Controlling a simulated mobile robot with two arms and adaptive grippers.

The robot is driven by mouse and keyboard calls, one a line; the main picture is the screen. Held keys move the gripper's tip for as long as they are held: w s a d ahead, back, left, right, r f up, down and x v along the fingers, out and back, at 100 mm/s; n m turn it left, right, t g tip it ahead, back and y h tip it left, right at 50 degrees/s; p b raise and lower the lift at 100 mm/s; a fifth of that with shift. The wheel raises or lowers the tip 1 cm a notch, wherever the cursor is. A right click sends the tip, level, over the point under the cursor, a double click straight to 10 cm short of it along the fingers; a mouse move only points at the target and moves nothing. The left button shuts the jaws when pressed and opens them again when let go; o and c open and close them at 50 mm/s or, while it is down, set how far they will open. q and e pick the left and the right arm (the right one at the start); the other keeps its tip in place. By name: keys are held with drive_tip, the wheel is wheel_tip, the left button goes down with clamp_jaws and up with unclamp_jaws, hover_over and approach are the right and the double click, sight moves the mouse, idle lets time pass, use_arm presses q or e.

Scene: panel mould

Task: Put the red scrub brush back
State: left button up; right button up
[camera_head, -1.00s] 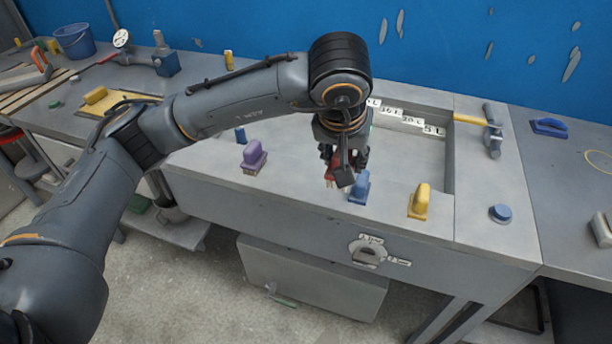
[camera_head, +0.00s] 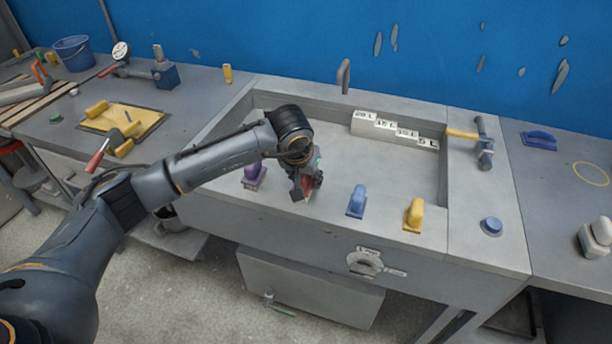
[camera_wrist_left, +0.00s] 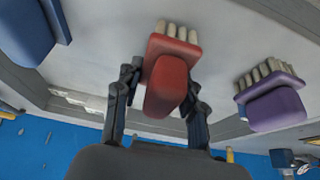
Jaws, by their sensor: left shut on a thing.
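My left gripper (camera_head: 305,190) is shut on the red scrub brush (camera_wrist_left: 168,82), with a finger on each side of its red body; pale bristles show at its far end in the left wrist view. In the head view, the brush (camera_head: 309,184) is mostly hidden by the gripper. It is at the sink's front ledge, between a purple brush (camera_head: 254,177) on the left and a blue brush (camera_head: 357,202) on the right. I cannot tell whether it touches the ledge. My right gripper is not in view.
A yellow brush (camera_head: 414,215) stands further right on the front ledge (camera_head: 385,215). Beyond lies the recessed basin with stepped labelled blocks (camera_head: 380,124). A hammer (camera_head: 482,140) and blue round knob (camera_head: 491,226) lie right. The purple brush is close beside my gripper.

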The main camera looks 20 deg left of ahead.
use_arm(q)
drive_tip(key=shift+f, duration=0.2)
drive_tip(key=shift+f, duration=0.2)
drive_tip(key=o, duration=1.1)
drive_tip(key=shift+r, duration=0.1)
